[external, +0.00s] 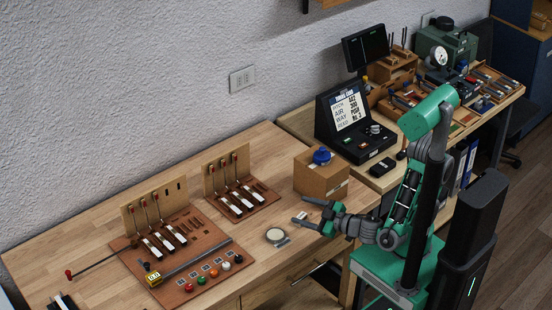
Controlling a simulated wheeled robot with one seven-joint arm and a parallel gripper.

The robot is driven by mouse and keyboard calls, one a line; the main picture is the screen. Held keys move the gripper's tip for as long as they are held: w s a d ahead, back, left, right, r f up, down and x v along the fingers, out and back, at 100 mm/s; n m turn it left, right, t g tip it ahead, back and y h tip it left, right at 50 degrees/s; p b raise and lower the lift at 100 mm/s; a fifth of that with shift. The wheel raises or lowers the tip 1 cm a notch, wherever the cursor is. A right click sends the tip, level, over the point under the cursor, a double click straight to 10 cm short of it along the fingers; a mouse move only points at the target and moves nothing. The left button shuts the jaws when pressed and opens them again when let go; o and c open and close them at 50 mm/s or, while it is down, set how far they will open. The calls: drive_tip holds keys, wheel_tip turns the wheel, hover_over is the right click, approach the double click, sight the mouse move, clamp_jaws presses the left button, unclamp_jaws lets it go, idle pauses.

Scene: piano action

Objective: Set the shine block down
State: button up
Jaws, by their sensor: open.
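My gripper (301,209) is open, its two fingers pointing left above the front right of the wooden bench. I see nothing between the fingers. I cannot tell for sure which thing is the shine block. A small round, pale-topped piece (275,236) with a dark rim lies on the bench, just left of and below the fingertips in the picture, apart from them. A small yellow block (153,279) with a dark face sits on the left reddish-brown board (203,240).
A brown box (313,183) with a blue knob-like piece (322,156) stands just behind my gripper. A second key board (248,206) is left of the box. A display console (352,118) stands farther right. Bare bench (270,160) lies behind the boards.

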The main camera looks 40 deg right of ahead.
sight(304, 217)
drive_tip(key=d+f+n, duration=0.1)
drive_tip(key=n, duration=0.2)
drive_tip(key=d+f+n+g+p, duration=0.1)
drive_tip(key=n, duration=0.3)
drive_tip(key=d+f+n+h, duration=0.1)
drive_tip(key=n, duration=0.3)
drive_tip(key=shift+s+f, duration=0.35)
drive_tip(key=shift+f, duration=0.05)
drive_tip(key=n, duration=0.3)
drive_tip(key=shift+d+f+g, duration=0.2)
drive_tip(key=shift+f+g, duration=0.05)
drive_tip(key=shift+g, duration=0.05)
drive_tip(key=n, duration=0.3)
drive_tip(key=d+f+n, duration=0.1)
drive_tip(key=n, duration=0.1)
drive_tip(key=shift+s+n+h, duration=0.1)
drive_tip(key=shift+n+h, duration=0.2)
drive_tip(key=n, duration=0.3)
drive_tip(key=shift+d+f+g, duration=0.15)
drive_tip(key=shift+f+g, duration=0.1)
drive_tip(key=shift+g, duration=0.05)
drive_tip(key=n, duration=0.6)
drive_tip(key=shift+d+f, duration=0.1)
drive_tip(key=shift+n, duration=0.4)
drive_tip(key=shift+x, duration=2.5)
drive_tip(key=shift+c, duration=0.2)
